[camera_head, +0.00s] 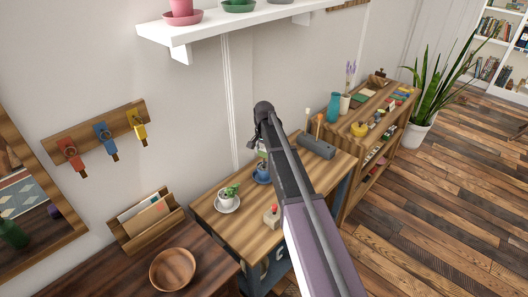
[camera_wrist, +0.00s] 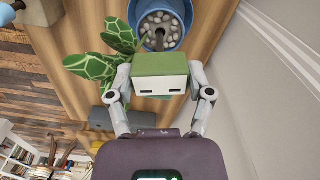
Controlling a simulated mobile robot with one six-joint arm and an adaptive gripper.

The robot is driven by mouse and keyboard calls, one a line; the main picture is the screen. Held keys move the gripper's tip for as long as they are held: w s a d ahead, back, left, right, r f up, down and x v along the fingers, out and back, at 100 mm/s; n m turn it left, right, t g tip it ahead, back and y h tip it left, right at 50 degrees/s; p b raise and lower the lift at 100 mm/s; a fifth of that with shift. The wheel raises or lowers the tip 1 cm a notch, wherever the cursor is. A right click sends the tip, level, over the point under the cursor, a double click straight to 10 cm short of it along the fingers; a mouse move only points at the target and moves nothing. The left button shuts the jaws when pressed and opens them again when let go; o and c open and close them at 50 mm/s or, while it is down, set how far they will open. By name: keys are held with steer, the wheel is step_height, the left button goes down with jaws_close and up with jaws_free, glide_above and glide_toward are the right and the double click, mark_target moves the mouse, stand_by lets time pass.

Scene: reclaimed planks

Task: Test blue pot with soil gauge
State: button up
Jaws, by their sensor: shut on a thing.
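My gripper (camera_wrist: 162,82) is shut on the soil gauge (camera_wrist: 160,72), a small block with a green top and a white face with two dark slots. The blue pot (camera_wrist: 184,12) is just beyond the gauge in the wrist view, with pale pebbles inside. A narrow grey-brown shape shows over the pebbles; I cannot tell whether it is the gauge's probe or whether it enters the soil. Leaves with pale veins spread beside the pot. In the head view the blue pot (camera_head: 261,178) stands on the wooden bench, partly hidden by my arm.
A white pot (camera_head: 227,197) with a plant sits on a saucer left of the blue pot. A red-topped block (camera_head: 271,216) stands in front, and a grey case (camera_head: 316,147) lies at the right. A white shelf (camera_head: 220,36) overhangs the wall.

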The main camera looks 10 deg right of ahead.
steer(key=shift+f+b, duration=1.2)
steer(key=shift+f, duration=0.05)
steer(key=o, duration=1.2)
steer(key=shift+r, duration=0.2)
step_height(320, 180, up, 9)
steer(key=p, duration=0.9)
steer(key=shift+r+p, duration=0.2)
steer(key=shift+p, duration=0.25)
steer(key=shift+r+p, duration=4.25)
steer(key=shift+r, duration=0.05)
